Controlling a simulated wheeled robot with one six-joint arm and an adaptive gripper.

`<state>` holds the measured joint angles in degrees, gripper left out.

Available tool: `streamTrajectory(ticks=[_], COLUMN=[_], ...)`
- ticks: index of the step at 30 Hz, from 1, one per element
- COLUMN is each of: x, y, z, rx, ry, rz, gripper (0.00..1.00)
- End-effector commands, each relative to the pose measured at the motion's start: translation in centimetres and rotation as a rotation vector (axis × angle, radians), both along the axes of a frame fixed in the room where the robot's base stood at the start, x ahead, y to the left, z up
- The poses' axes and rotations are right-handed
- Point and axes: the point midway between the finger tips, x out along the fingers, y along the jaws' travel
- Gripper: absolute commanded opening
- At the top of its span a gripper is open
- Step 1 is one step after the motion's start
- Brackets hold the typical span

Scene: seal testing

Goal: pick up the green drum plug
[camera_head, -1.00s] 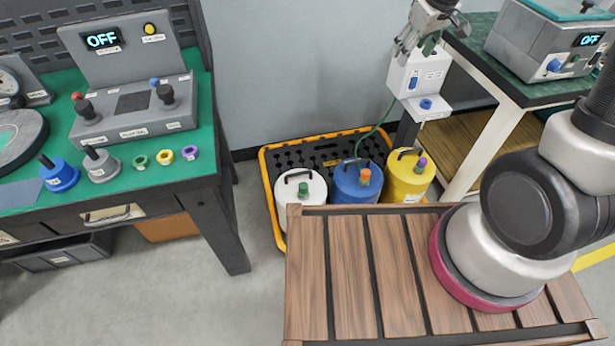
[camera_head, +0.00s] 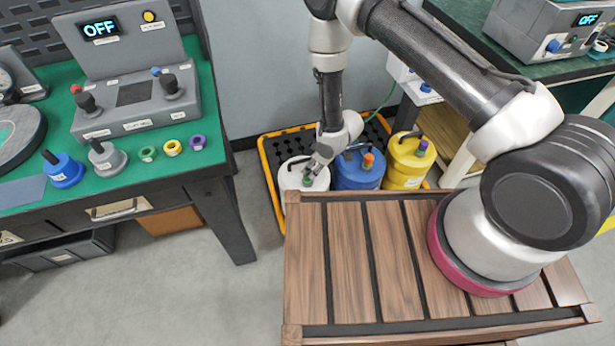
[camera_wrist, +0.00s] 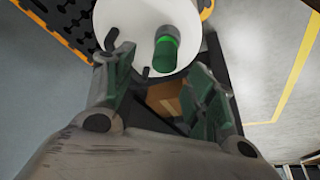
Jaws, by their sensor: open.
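The green drum plug (camera_head: 307,177) stands in the top of the white drum (camera_head: 292,184), at the left of the row of drums. In the wrist view the plug (camera_wrist: 166,48) shows on the round white lid (camera_wrist: 140,20). My gripper (camera_head: 312,172) is at the white drum's top, close by the plug. In the wrist view my gripper (camera_wrist: 160,82) is open and empty, its fingers spread to either side below the plug. The plug is just ahead of the fingertips, not clearly between them. The head view does not show whether they touch.
A blue drum (camera_head: 358,172) with an orange plug and a yellow drum (camera_head: 407,165) with a purple plug stand to the right on the yellow-edged black pallet (camera_head: 268,172). A slatted wooden top (camera_head: 345,265) lies in front. A green workbench (camera_head: 190,160) stands left.

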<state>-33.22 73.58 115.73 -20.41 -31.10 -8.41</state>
Motion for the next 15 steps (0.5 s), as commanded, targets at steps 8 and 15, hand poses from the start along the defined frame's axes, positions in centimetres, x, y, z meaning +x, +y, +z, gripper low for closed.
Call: streamTrajectory(ticks=[8, 15], x=[0.1, 0.6], y=[2.0, 2.5], z=[-3.6, -5.3], rx=[-0.002, -0.002], ry=[0.001, 0.001], rz=[0.000, -0.002], gripper=[0.56, 0.56])
